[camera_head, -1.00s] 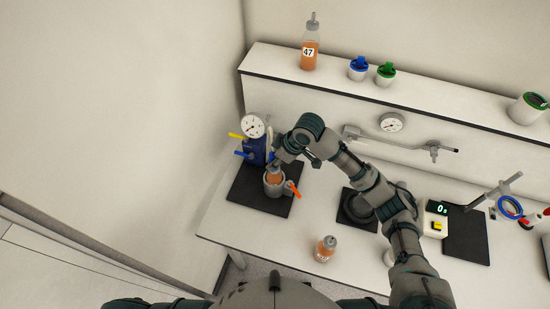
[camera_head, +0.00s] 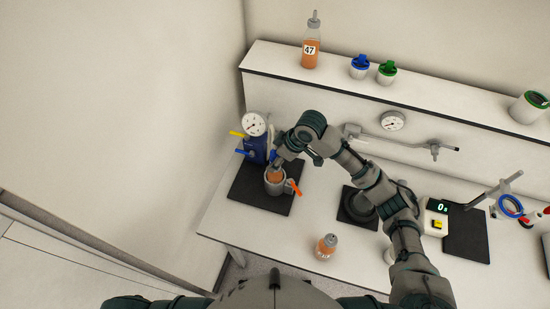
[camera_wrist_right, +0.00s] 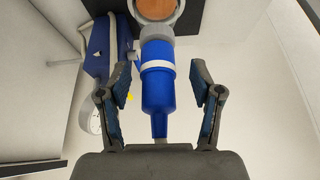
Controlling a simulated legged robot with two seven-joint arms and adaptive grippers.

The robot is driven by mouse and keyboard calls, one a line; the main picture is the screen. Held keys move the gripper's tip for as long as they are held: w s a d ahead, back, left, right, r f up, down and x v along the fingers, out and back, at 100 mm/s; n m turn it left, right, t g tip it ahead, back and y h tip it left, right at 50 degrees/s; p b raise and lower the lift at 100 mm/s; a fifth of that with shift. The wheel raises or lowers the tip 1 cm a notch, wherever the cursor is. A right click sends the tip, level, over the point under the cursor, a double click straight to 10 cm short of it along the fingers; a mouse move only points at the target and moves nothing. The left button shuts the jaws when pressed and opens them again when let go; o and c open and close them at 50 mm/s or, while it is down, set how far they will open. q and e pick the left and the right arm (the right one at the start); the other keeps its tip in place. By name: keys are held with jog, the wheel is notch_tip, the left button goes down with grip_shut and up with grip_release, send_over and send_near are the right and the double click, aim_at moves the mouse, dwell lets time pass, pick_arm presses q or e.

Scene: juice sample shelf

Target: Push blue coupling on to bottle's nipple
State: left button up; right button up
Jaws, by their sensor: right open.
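The blue coupling (camera_wrist_right: 158,95) with a white band lies between the fingers of my right gripper (camera_wrist_right: 160,84) in the wrist view. The fingers are open and stand apart from it on both sides. The coupling's far end meets a grey part beside the bottle (camera_wrist_right: 155,8); I cannot tell how far it sits on the nipple. In the head view the bottle (camera_head: 274,174) with orange juice stands in a grey holder (camera_head: 275,188), with my right gripper (camera_head: 278,158) just behind it, partly hidden. My left gripper is not in view.
A blue device with a gauge (camera_head: 254,124) stands behind the holder on the left. Another orange bottle (camera_head: 326,246) stands near the table's front edge. A scale (camera_head: 435,222) is on the right.

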jog(key=v, duration=1)
jog(key=shift+d+r, duration=0.25)
jog(key=shift+r, duration=0.05)
